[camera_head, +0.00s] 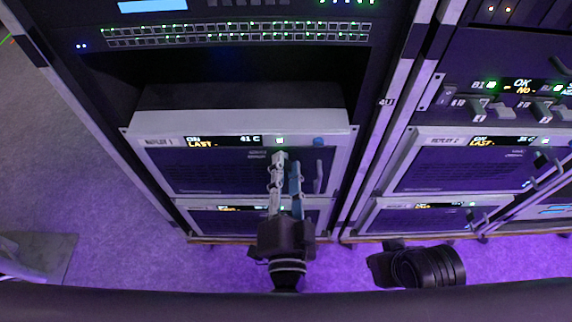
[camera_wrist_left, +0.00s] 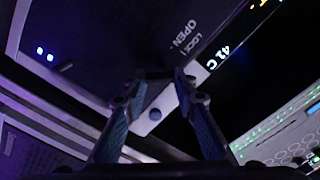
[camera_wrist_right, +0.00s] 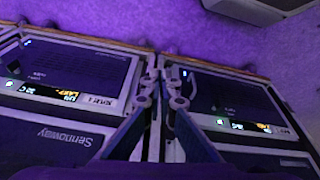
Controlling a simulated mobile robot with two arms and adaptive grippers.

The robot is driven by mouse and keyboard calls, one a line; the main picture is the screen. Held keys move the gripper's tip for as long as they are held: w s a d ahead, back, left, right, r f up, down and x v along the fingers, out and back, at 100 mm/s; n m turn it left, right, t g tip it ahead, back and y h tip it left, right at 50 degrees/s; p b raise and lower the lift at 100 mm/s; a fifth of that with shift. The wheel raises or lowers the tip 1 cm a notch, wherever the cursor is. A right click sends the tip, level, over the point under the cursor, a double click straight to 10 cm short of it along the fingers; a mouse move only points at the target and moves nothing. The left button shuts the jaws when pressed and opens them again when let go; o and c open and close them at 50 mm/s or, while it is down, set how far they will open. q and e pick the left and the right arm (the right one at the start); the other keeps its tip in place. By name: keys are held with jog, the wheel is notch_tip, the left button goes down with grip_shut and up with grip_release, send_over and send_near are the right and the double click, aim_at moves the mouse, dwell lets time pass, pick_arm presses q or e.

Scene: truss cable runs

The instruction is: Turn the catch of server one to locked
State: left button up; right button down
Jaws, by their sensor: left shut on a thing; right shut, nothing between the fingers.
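Server one (camera_head: 215,172), with a label ending in 1 and a display reading 41 C, sits in the left rack. My left gripper (camera_head: 284,160) reaches up to its front, right of the display text. In the left wrist view my left gripper (camera_wrist_left: 160,80) is closed on a small dark part beside the LOCK and OPEN lettering (camera_wrist_left: 187,38). I take this part to be the catch; the fingers mostly hide it, so its angle is unclear. My right gripper (camera_wrist_right: 160,88) is shut and empty in the right wrist view; in the head view only its dark body shows.
A blue round knob (camera_head: 319,141) and a vertical handle (camera_head: 319,176) are close to the right of my left fingers. Another server (camera_head: 450,168) sits in the rack to the right. Below both are further units; purple-lit floor (camera_head: 350,265) is clear.

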pick_arm(q)
jog(key=m+p, duration=0.1)
jog(key=m, duration=0.2)
jog(key=m+p, duration=0.3)
jog(key=m, duration=0.1)
jog(key=shift+f+m, duration=0.1)
jog(key=shift+m, duration=0.3)
jog(key=shift+f+m, duration=0.1)
jog(key=shift+m, duration=0.3)
pick_arm(e)
jog(key=s+x, duration=0.2)
jog(key=x, duration=0.8)
jog(key=shift+f+g, duration=0.4)
jog(key=shift+f, duration=0.3)
jog(key=shift+w+a, duration=0.1)
pick_arm(q)
jog(key=o, duration=1.1)
jog(key=s, duration=1.2)
